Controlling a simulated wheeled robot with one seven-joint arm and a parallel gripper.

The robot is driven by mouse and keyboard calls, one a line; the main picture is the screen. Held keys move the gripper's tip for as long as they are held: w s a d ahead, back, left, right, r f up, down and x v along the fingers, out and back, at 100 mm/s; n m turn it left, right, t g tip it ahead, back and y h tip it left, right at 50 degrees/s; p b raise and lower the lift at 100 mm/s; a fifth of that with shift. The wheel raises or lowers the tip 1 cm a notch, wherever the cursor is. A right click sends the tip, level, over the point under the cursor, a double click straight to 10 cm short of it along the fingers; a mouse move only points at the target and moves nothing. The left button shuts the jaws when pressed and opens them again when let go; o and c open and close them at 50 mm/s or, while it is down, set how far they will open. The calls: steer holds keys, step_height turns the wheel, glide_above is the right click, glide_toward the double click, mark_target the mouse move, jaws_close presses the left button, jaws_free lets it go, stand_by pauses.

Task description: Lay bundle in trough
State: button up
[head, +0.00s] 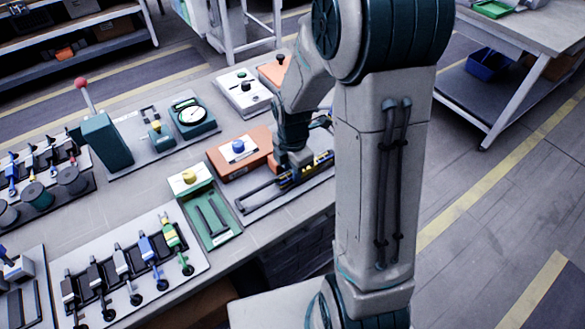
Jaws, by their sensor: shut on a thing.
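My arm reaches down over the bench, and my gripper (288,177) is low over a pale plate at the bench's right edge. A thin dark bundle with yellow and blue bits (318,163) shows at the gripper, which is shut on it. The trough looks like the long dark rails (257,190) on that plate, running from lower left to upper right. The bundle lies at or just above the rails' right part; I cannot tell whether it touches them. My arm hides its right end, and the fingertips are hard to make out.
Behind the gripper is an orange-brown box (243,153) with a blue knob. To the left is a green tray (222,236) with a yellow knob, then a rack of several coloured-handled tools (128,268). A dial gauge (190,115) stands further back. Open floor lies right of the bench.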

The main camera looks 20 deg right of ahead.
steer(key=o, duration=1)
steer(key=shift+s+r, duration=0.1)
steer(key=shift+r, duration=0.1)
steer(key=shift+w+r, duration=0.2)
steer(key=shift+w, duration=0.05)
steer(key=r, duration=1.3)
steer(key=shift+s+p, duration=0.35)
